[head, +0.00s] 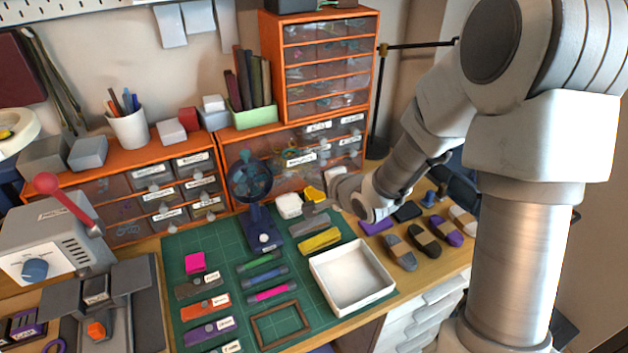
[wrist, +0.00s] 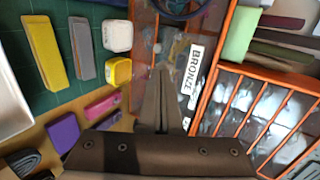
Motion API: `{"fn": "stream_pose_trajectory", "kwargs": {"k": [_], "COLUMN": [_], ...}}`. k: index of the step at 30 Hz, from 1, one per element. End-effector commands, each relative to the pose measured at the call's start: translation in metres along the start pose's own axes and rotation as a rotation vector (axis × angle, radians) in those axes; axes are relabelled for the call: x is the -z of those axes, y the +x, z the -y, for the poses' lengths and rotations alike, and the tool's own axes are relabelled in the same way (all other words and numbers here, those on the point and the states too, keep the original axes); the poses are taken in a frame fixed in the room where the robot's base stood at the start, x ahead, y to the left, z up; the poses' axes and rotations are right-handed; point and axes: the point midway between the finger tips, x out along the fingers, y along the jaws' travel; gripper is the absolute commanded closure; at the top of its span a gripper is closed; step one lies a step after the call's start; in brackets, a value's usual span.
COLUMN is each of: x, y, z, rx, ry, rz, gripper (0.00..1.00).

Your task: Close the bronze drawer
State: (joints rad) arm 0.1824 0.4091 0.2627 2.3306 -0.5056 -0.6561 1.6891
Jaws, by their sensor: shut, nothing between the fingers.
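The bronze drawer (wrist: 207,68) carries a white label reading BRONZE (wrist: 192,80) in the wrist view. It is a clear-fronted drawer in the orange cabinet. How far it stands out is hard to tell. My gripper (wrist: 164,76) is shut and empty, its fingers side by side just left of the label in the wrist view. Whether they touch the drawer front is unclear. In the head view my arm reaches from the right to the front of the cabinet, and its wrist hides part of the lower drawers.
A white block (head: 289,205) and a yellow block (head: 315,193) stand close to the cabinet. A blue fan (head: 250,178) is left of them. A white tray (head: 388,288) sits on the mat's right edge. Erasers and shoe-shaped pieces crowd the right of the table.

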Motion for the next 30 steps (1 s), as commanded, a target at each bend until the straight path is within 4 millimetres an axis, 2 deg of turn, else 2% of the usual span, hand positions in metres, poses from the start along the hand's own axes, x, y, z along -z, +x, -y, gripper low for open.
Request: {"fn": "stream_pose_trajectory", "kwargs": {"k": [5, 21, 25, 30], "x": [0.000, 0.008, 0.008, 0.008], "y": [0.006, 0.099, 0.109, 0.112], "z": [0.004, 0.053, 0.059, 0.061], "rx": [0.000, 0.001, 0.000, 0.002], "ry": [0.000, 0.000, 0.001, 0.000], "rz": [0.001, 0.000, 0.000, 0.000], "gripper": [1.00, 1.00, 1.00, 1.00]}}
